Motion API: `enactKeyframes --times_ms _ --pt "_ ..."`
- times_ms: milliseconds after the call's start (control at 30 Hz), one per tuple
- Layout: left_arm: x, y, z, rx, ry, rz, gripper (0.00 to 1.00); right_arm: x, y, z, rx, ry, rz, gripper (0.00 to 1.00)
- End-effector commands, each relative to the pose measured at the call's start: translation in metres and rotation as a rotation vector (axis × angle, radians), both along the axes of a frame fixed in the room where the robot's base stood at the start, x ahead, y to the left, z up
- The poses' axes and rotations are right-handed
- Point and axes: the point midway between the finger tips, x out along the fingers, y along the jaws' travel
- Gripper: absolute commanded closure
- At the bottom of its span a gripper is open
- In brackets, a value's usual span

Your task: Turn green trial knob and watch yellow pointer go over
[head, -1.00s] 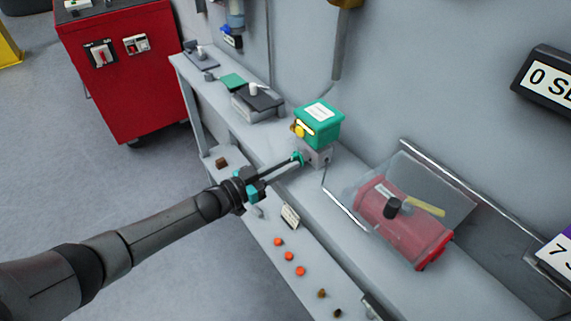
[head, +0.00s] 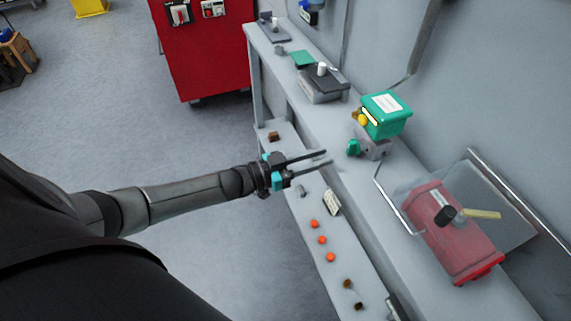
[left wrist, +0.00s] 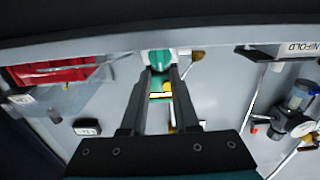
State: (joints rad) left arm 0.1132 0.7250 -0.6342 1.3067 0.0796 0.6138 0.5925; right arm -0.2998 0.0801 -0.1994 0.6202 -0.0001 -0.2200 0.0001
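The green knob (head: 353,147) sits on the front of a grey block (head: 374,148) on the bench, under a green box (head: 389,113). The yellow pointer (head: 370,117) is on the box's near face beside a rounded yellow part; its exact setting is too small to read. My left gripper (head: 328,158) is open and empty, its fingertips a short gap from the knob. In the left wrist view the knob (left wrist: 160,60) shows just beyond and between the fingertips (left wrist: 160,72), with the pale-and-yellow pointer strip (left wrist: 160,96) below it. My right gripper is out of view.
A lower shelf holds orange buttons (head: 322,240) and a small card (head: 332,202). A red cabinet (head: 205,50) stands behind left.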

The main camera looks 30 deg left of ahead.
Motion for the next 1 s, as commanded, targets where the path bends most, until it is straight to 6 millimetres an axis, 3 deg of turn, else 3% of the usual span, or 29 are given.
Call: enactKeyframes --times_ms 200,433,1000 --pt "-0.036 0.028 0.0 0.002 0.004 0.0 0.71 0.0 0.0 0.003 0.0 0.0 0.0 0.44" --pt "-0.062 0.048 0.0 0.0 0.003 0.0 0.71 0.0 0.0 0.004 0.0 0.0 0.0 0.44" --pt "-0.071 0.055 0.0 -0.001 -0.001 0.0 0.71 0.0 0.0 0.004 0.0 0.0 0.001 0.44"
